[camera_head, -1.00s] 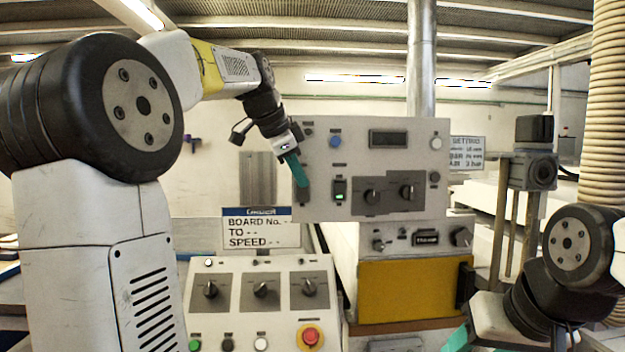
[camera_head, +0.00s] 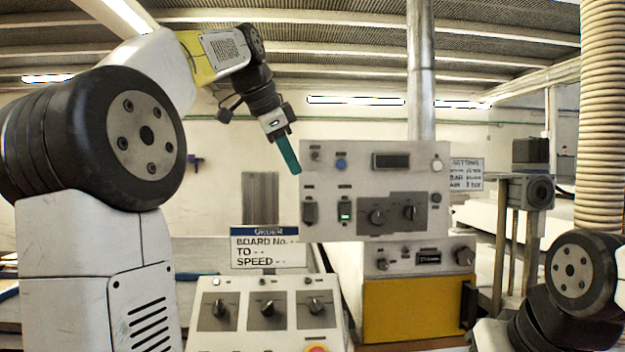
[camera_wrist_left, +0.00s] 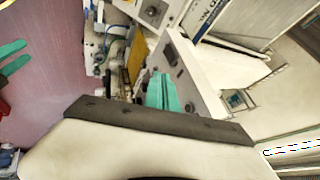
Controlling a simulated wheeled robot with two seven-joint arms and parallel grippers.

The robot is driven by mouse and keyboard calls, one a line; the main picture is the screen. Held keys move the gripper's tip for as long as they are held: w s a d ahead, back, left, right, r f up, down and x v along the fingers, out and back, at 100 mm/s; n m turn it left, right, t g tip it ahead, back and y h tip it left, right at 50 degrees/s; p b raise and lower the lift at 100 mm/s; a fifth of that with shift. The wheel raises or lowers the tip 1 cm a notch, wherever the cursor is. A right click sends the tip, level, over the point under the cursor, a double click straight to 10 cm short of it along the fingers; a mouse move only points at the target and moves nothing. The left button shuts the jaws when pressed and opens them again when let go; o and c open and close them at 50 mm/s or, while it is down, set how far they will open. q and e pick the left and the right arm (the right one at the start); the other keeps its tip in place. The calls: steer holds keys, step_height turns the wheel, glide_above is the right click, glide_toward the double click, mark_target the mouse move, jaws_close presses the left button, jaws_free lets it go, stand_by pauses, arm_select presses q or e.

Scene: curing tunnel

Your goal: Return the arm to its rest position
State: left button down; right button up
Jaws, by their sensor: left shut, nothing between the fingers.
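My left arm rises from the left in the head view, bends high up and hangs its gripper (camera_head: 294,168) downward. Its teal fingers are shut and empty, just left of the upper grey control panel's top left corner. They overlap little of the panel in the picture, and no contact shows. In the left wrist view its fingers (camera_wrist_left: 165,92) are together. Two teal fingers at the left edge of that view look like my right gripper (camera_wrist_left: 14,58), with a gap between them. In the head view only part of my right arm shows at the lower right.
The upper control panel (camera_head: 325,215) with knobs and switches stands ahead, above a yellow-fronted box (camera_head: 410,308). A sloped knob console (camera_head: 240,335) and an order sign (camera_head: 268,257) are lower left of it. A ribbed hose (camera_head: 600,120) hangs at right.

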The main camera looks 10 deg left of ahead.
arm_select(q)
steer(key=s+d+f+n, duration=0.2)
steer(key=s+f+n, duration=0.4)
steer(key=s+f, duration=0.4)
steer(key=s+d+f+n+y, duration=0.1)
steer(key=s+d+f+n, duration=0.1)
steer(key=s+f+n, duration=0.4)
steer(key=s+f, duration=0.5)
steer(key=f, duration=0.9)
steer(key=shift+s+n+g, duration=0.2)
steer(key=shift+n+g, duration=0.1)
steer(key=shift+n, duration=0.1)
